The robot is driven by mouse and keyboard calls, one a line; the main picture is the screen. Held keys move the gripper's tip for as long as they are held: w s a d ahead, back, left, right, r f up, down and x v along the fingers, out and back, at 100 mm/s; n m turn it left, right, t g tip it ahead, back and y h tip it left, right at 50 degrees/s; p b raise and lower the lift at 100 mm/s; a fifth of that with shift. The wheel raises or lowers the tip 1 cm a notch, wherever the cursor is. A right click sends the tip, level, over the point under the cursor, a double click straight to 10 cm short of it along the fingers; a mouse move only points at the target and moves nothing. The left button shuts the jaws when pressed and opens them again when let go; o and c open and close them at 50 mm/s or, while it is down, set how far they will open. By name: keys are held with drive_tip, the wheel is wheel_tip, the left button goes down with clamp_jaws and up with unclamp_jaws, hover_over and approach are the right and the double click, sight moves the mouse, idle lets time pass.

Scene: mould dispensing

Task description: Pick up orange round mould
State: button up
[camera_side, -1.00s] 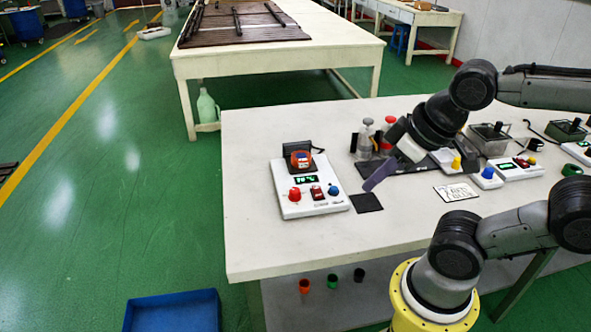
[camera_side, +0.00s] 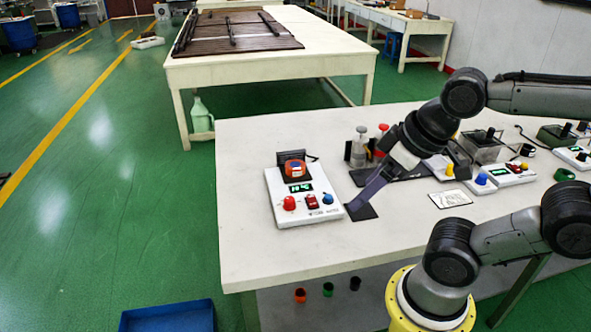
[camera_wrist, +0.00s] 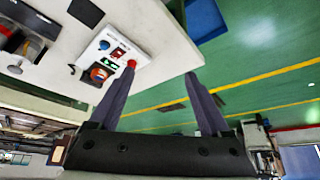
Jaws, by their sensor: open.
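An orange round mould (camera_side: 295,169) sits on the white heater device (camera_side: 274,207) at the left of the table. In the wrist view the mould (camera_wrist: 98,74) shows beside the left finger, on the device's display side. My gripper (camera_side: 358,210) is over the dark square pad, to the right of the device and apart from the mould. In the wrist view my gripper (camera_wrist: 160,73) has its two fingers spread wide with nothing between them.
Bottles (camera_side: 360,147) and a dark tray stand behind my gripper. More white devices (camera_side: 512,174) are at the right. A small card (camera_side: 450,198) lies on the table. The table front is clear. Small cups (camera_side: 300,295) stand below, near a blue bin (camera_side: 168,317).

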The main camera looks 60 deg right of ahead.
drive_tip(key=shift+o, duration=1.1)
